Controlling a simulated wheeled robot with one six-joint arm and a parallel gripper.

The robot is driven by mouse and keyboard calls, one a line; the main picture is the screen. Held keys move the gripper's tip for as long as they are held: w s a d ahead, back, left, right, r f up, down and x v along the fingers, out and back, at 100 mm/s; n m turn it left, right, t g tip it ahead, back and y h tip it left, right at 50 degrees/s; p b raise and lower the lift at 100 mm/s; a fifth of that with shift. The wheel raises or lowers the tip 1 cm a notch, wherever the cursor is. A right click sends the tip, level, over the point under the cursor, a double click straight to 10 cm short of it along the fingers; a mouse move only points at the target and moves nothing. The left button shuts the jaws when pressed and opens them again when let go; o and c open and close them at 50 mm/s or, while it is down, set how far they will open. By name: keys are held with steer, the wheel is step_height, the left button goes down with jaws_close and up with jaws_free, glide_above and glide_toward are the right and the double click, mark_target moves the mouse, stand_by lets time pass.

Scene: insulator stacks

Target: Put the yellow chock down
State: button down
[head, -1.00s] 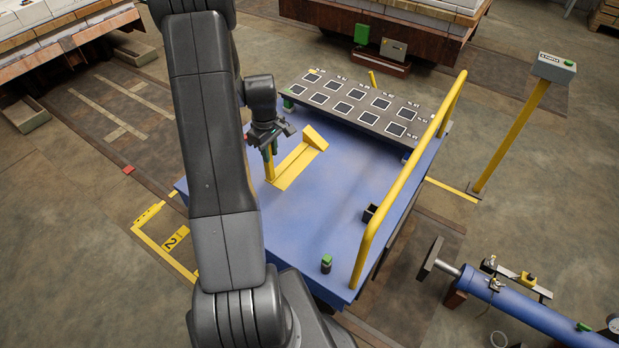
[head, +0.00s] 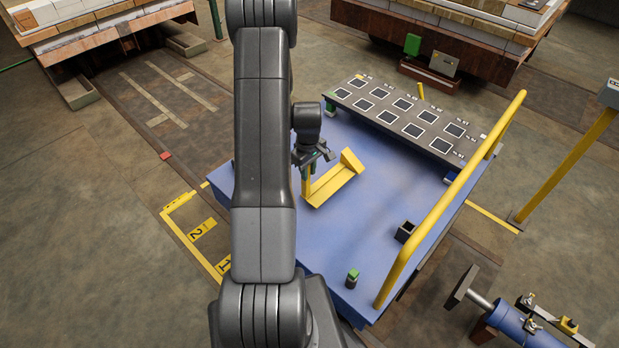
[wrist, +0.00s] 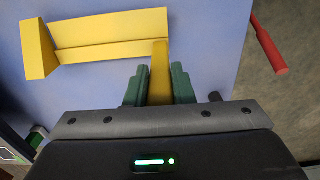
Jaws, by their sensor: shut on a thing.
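The yellow chock (head: 333,186) is a long flat piece with a raised wedge at one end and an upright post at the other. It is at the left part of the blue deck (head: 375,230). My gripper (head: 307,174) is shut on the post. In the wrist view, the green fingers of my gripper (wrist: 160,88) stand on both sides of the post, and the chock (wrist: 100,47) extends to the left over the blue surface. I cannot tell whether its underside touches the deck. My arm hides part of the deck's left side.
A dark panel with white-framed squares (head: 405,118) lies along the deck's far side. A yellow rail (head: 452,200) runs along the right edge. A small black box (head: 405,231) and a green-topped peg (head: 352,278) stand near the front. The deck's middle is clear.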

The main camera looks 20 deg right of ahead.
steer(key=shift+f, duration=1.75)
steer(key=shift+f, duration=0.1)
steer(key=c, duration=1.2)
jaws_free()
steer(key=shift+c, duration=0.2)
step_height(320, 180, up, 12)
steer(key=shift+r, duration=0.15)
